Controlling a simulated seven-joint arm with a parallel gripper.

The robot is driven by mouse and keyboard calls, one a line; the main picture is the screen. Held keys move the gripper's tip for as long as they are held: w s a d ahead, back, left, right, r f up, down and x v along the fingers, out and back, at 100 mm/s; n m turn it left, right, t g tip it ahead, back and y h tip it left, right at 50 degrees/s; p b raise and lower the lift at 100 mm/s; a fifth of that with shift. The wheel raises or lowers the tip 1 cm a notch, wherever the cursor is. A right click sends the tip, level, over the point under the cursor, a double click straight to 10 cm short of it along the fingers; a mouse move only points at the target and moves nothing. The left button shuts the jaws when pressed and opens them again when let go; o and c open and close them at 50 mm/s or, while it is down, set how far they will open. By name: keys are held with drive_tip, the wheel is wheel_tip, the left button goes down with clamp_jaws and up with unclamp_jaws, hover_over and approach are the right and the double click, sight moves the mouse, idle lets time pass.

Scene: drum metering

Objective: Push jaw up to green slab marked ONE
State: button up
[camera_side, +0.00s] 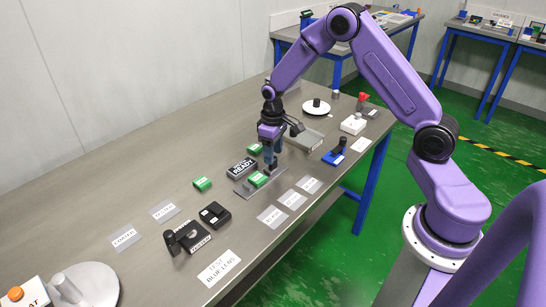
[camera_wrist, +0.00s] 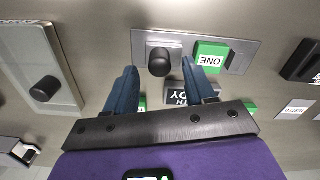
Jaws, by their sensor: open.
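The green slab marked ONE (camera_wrist: 211,57) lies on a grey metal plate (camera_wrist: 245,47) in the wrist view. It also shows in the side view (camera_side: 258,179). A black round knob (camera_wrist: 160,62), seemingly the jaw's handle, stands on the plate left of the slab, with a gap between them. A small grey block sits at the slab's right side. My gripper (camera_wrist: 158,70) is open, with one blue finger on each side of the knob in the picture. I cannot tell whether they touch it. In the side view my gripper (camera_side: 270,163) is low over the plate and hides the knob.
A black READY block (camera_side: 242,167) stands beside the plate, with other green slabs (camera_side: 202,183) nearby. A tray with a black knob (camera_wrist: 45,88) is at left in the wrist view. Black devices (camera_side: 187,237), a blue fixture (camera_side: 335,153) and white labels (camera_side: 272,216) lie around.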

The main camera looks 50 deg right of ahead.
sight(262, 174)
drive_tip(key=shift+f, duration=1.2)
drive_tip(key=shift+c, duration=0.3)
drive_tip(key=c, duration=0.8)
drive_tip(key=shift+o, duration=0.4)
drive_tip(key=shift+a, duration=2.25)
drive_tip(key=shift+o, duration=1.2)
drive_tip(key=shift+a, duration=0.25)
drive_tip(key=o, duration=0.5)
drive_tip(key=shift+w, duration=0.1)
drive_tip(key=shift+o, duration=0.2)
drive_tip(key=shift+d, duration=0.1)
wheel_tip(262, 174, up, 18)
drive_tip(key=shift+f, duration=0.25)
